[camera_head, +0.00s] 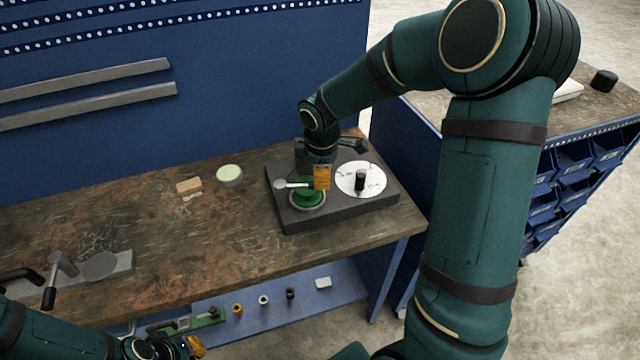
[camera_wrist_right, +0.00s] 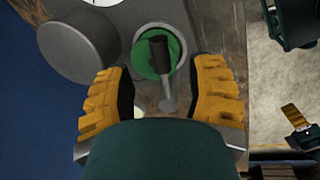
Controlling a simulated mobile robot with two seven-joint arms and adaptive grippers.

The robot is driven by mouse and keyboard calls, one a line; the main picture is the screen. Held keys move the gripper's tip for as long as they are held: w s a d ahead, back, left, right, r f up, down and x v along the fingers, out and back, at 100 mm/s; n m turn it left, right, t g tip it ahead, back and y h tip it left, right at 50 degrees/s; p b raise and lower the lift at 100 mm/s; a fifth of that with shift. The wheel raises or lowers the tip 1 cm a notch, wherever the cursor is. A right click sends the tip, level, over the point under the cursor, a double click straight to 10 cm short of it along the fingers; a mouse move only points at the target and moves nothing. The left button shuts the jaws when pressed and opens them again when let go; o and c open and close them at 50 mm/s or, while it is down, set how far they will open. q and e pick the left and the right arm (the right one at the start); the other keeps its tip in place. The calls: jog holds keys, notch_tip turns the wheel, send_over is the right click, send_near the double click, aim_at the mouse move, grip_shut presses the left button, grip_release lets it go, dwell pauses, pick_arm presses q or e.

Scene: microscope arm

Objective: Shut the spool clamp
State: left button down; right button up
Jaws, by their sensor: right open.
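The spool clamp device has a dark grey base (camera_head: 290,222) on the right part of the workbench. A green round part (camera_head: 308,194) sits on its near left side. A grey lever (camera_head: 292,184) with a round pale end lies across the green part, pointing left. In the right wrist view the green part (camera_wrist_right: 147,65) carries a lever (camera_wrist_right: 168,92) with a dark upper section, between the fingers. My right gripper (camera_head: 321,177) is over the green part, open; its yellow fingers also show in the right wrist view (camera_wrist_right: 160,103), apart from the lever. My left gripper (camera_head: 194,346) is at the bottom edge, partly cut off.
A white disc (camera_head: 372,180) with a black knob is right of the green part. A small wooden block (camera_head: 188,186) and a pale green round dish (camera_head: 229,174) lie to the left. A metal fixture (camera_head: 98,266) stands at the bench's left. Small parts sit on the lower shelf (camera_head: 335,298).

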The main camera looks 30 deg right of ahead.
jog(key=f, duration=0.3)
jog(key=w+f, duration=0.1)
jog(key=f, duration=0.1)
jog(key=shift+d+f+b, duration=0.25)
jog(key=shift+f+b, duration=0.05)
jog(key=shift+b, duration=0.05)
jog(key=shift+o, duration=0.3)
grip_shut()
